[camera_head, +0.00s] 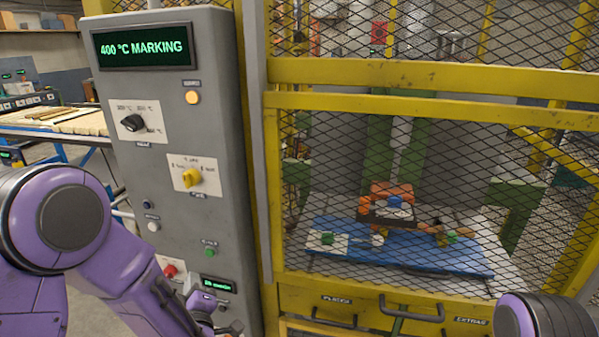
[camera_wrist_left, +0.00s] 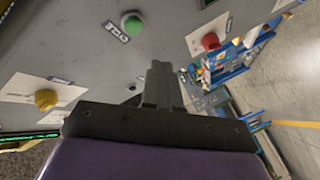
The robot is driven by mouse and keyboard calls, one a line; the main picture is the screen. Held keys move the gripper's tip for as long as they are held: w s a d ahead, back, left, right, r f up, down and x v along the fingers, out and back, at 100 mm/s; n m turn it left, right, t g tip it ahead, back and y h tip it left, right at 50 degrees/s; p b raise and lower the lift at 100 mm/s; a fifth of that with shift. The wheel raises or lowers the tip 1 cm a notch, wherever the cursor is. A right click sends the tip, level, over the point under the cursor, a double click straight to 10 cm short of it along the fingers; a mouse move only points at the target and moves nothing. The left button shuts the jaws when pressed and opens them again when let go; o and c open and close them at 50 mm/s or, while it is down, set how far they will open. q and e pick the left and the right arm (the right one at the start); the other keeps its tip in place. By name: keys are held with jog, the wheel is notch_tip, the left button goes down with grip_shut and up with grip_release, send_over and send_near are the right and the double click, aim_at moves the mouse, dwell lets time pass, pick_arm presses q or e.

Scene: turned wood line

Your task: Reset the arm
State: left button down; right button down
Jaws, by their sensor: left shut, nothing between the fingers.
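My left arm comes in from the left in the head view, and my left gripper (camera_head: 230,327) is low in front of the grey control panel (camera_head: 225,120). In the left wrist view the left gripper (camera_wrist_left: 160,66) has its dark fingers together with nothing between them. The fingers point toward the panel face, between a green button (camera_wrist_left: 131,24) marked CYCLE and a red button (camera_wrist_left: 210,41). I cannot tell whether the fingertips touch the panel. Part of my right arm shows at the lower right of the head view; its gripper is out of view.
The panel carries a lit display (camera_head: 143,47) reading "400 °C MARKING", a black knob (camera_head: 132,122) and a yellow knob (camera_head: 191,179). A yellow mesh guard (camera_head: 430,75) stands to the right, with a blue plate (camera_head: 400,250) behind it. Drawers (camera_head: 345,305) lie below.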

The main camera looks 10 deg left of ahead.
pick_arm(q)
jog(key=s+d+f+m+g+h+b, duration=0.1)
jog(key=s+f+m+h, duration=0.1)
jog(key=f, duration=0.3)
jog(key=s+d+f+m+g+h, duration=0.1)
jog(key=s+f+m+g+h, duration=0.15)
jog(key=f, duration=0.35)
jog(key=s+a+f+m+g+b, duration=0.1)
jog(key=s+f+m+g+b, duration=0.2)
jog(key=s+f, duration=1.8)
jog(key=s+m+g, duration=0.1)
jog(key=s+g, duration=0.1)
jog(key=g, duration=0.2)
jog(key=shift+s+f+g+h, duration=0.35)
jog(key=shift+s+f, duration=0.05)
jog(key=shift+m+b, duration=0.25)
jog(key=shift+b, duration=0.05)
